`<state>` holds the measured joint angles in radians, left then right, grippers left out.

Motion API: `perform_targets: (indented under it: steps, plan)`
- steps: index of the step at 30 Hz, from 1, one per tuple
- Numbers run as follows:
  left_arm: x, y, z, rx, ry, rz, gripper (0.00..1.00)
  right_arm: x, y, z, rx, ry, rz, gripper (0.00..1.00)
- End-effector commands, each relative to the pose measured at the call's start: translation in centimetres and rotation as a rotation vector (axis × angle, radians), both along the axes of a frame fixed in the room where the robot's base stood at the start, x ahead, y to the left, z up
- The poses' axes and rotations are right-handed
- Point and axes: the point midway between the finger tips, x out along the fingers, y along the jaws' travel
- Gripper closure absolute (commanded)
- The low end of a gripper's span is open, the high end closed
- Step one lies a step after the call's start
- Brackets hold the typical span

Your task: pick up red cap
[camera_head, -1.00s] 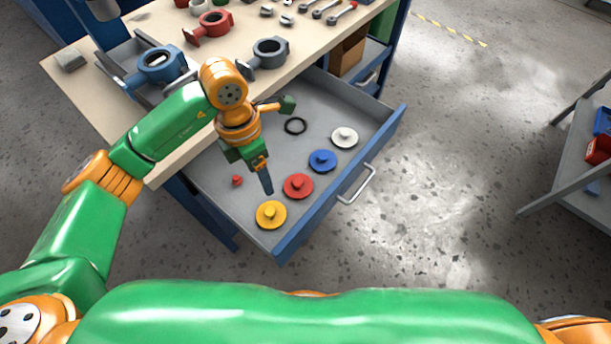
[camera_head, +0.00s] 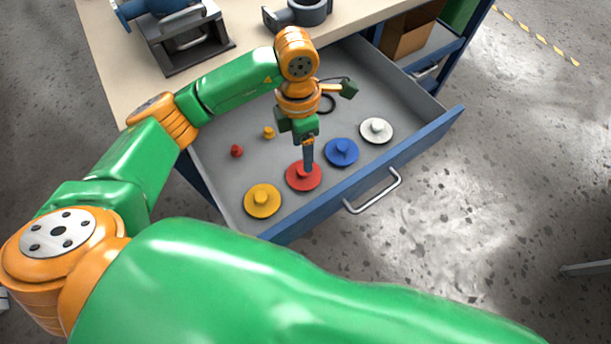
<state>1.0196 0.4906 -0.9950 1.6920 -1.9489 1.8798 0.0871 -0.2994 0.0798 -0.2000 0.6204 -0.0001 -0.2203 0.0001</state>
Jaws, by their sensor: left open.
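A small red knob-like piece (camera_head: 236,151) lies in the open drawer (camera_head: 215,175) on its left side. A red disc with a raised centre (camera_head: 298,183) also lies in the drawer, between a yellow and a blue disc. Which one is the red cap, I cannot tell from shape alone. My left gripper (camera_head: 308,166) points down at the centre of the red disc and overlaps its hub in the picture. Its jaws are open; whether they touch or surround the hub is unclear. My right gripper is out of view.
The yellow disc (camera_head: 263,201), blue disc (camera_head: 342,152) and white disc (camera_head: 376,131) lie close by. A small yellow piece (camera_head: 268,132) and a black ring (camera_head: 328,104) are further back. The drawer front with its handle (camera_head: 373,191) borders the near side. The workbench (camera_head: 105,60) is behind.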

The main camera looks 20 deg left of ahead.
Motion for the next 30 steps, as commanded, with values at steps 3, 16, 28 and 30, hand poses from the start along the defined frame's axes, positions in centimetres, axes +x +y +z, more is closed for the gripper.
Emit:
perform_targets:
  steps: [3,16,28,30]
  plan:
    - [-0.3,-0.1,-1.6,0.000,0.005,0.001,0.29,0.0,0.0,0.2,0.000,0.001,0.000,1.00]
    - [-0.6,-0.4,-6.3,0.000,0.001,0.000,0.29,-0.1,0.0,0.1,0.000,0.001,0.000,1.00]
    - [-0.6,-0.4,-6.3,0.000,0.001,0.000,1.00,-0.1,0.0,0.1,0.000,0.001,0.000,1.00]
    - [-0.6,-0.4,-6.3,0.000,0.001,0.000,1.00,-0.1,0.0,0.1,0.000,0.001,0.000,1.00]
